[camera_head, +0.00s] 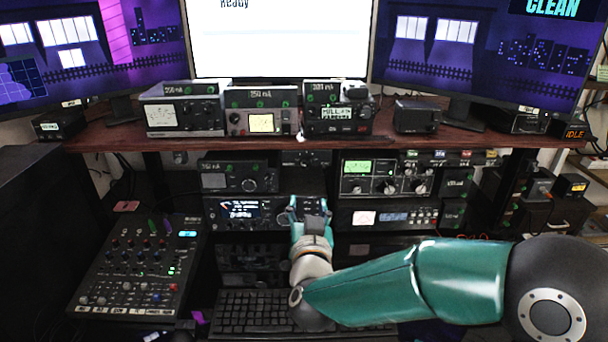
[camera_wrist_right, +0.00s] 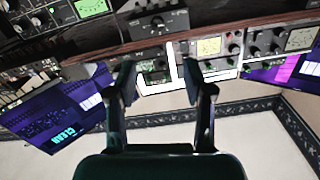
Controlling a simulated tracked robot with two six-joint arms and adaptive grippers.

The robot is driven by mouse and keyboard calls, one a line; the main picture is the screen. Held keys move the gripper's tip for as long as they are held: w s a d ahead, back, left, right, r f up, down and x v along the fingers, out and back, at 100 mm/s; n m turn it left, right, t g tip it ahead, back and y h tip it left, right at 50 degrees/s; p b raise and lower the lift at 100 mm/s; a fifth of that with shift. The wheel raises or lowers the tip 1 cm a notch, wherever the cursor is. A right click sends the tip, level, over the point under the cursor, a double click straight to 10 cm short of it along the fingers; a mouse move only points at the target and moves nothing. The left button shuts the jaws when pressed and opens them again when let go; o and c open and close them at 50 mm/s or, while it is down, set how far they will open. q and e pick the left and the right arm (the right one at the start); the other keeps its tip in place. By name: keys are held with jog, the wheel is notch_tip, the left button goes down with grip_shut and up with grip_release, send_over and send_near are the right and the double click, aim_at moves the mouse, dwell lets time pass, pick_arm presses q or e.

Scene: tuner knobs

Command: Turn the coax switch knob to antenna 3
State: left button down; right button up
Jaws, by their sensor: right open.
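The coax switch appears to be the small dark box (camera_head: 305,158) under the wooden shelf, at the middle of the rack. Its knob is too small and dark to read in the head view. In the right wrist view, which is upside down, a similar dark box with a round knob (camera_wrist_right: 157,22) shows at the top middle. The knob's pointer and antenna marks cannot be read. My right gripper (camera_head: 309,203) is open and empty, in front of the rack just below the box; its two fingers (camera_wrist_right: 162,85) stand well apart, not touching the knob. My left gripper is out of view.
The wooden shelf (camera_head: 420,137) carries several radios above the box. Radios with knobs (camera_head: 238,176) (camera_head: 388,178) flank it left and right. A mixer (camera_head: 140,268) and a keyboard (camera_head: 250,312) lie below. Monitors stand behind the shelf.

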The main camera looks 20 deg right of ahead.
aim_at(307, 165)
jog(key=p+x, duration=0.1)
jog(key=x, duration=0.4)
jog(key=p+x, duration=0.1)
jog(key=x, duration=0.5)
jog(key=p+x, duration=0.2)
jog(key=x, duration=0.3)
jog(key=shift+w+d, duration=0.1)
jog(key=shift+d, duration=0.3)
